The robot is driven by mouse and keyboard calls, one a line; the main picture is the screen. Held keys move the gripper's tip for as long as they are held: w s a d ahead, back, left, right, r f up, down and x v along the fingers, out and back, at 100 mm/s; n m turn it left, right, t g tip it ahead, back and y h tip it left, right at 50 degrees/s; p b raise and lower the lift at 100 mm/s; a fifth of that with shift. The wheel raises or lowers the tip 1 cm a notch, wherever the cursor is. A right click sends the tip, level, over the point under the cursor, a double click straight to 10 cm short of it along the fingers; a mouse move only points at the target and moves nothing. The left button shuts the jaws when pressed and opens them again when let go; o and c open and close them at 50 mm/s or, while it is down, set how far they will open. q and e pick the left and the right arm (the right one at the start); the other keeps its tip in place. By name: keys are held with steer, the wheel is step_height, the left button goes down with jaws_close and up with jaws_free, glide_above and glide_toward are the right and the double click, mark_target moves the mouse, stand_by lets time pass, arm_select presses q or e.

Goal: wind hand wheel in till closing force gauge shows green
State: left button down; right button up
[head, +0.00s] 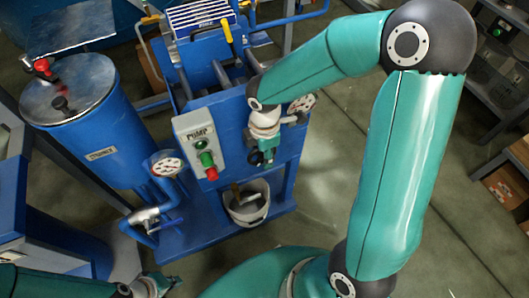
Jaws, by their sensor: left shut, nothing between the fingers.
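My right gripper (262,156) hangs below its wrist in front of the blue machine's front panel (235,120). Dark parts show at its fingertips, but I cannot tell whether its fingers are open or shut. No hand wheel can be made out clearly; it may be hidden behind the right gripper and wrist. A round white gauge (303,103) with red marks sits just right of that wrist, partly covered; its needle and any green zone are too small to read. My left gripper (160,284) is at the bottom left edge, shut and empty, away from the machine.
A grey pump box (199,145) with a green and a red button is on the panel left of the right gripper. A second gauge (167,166) is on piping beside a blue tank (95,130). A white bucket (247,216) stands below.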

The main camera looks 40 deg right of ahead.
steer(key=shift+c, duration=0.3)
jaws_close()
steer(key=y+p, duration=0.1)
steer(key=p, duration=0.1)
steer(key=shift+s+r+p, duration=0.1)
steer(key=shift+r+p, duration=0.1)
steer(key=shift+p, duration=0.2)
steer(key=shift+f+y+p, duration=0.1)
steer(key=shift+y+p, duration=0.55)
steer(key=shift+y, duration=0.05)
steer(key=shift+f+t, duration=0.15)
steer(key=shift+t, duration=0.15)
steer(key=shift+o, duration=0.3)
jaws_free()
